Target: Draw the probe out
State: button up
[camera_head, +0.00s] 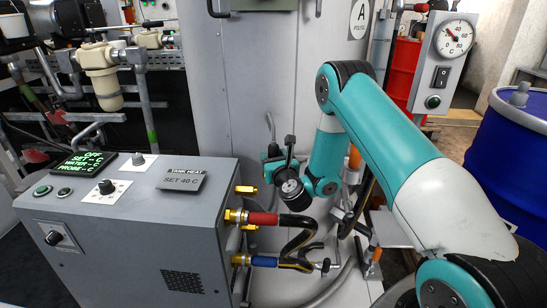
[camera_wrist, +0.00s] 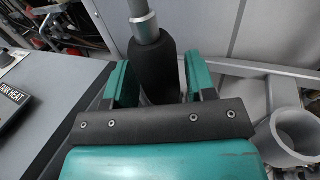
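A black round handle with a grey metal collar and rod, which looks like the probe (camera_wrist: 153,62), shows in the wrist view. It stands between and just beyond my gripper's two teal fingers (camera_wrist: 160,78). The fingers are spread, and a gap shows between the handle and the right finger. The handle's lower end is partly hidden behind my gripper's black bar. In the head view my gripper (camera_head: 272,160) is right of the grey heater cabinet, in front of the pale grey panel. The probe is too small and covered there to make out clearly.
The heater cabinet (camera_head: 130,240) has a dark display (camera_head: 84,164), a TANK HEAT plate (camera_head: 184,180) and red and blue-banded hoses (camera_head: 264,219). A grey open cup (camera_wrist: 297,128) is right of my gripper. A dial gauge (camera_head: 455,38) and a blue drum (camera_head: 510,150) are at the right.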

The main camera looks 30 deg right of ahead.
aim_at(274, 145)
jog(key=c, duration=0.8)
jog(key=shift+r+p, duration=2.75)
jog(key=shift+r, duration=0.25)
grip_shut()
jog(key=shift+r, duration=0.1)
jog(key=shift+r+p, duration=1.85)
jog(key=shift+r, duration=0.05)
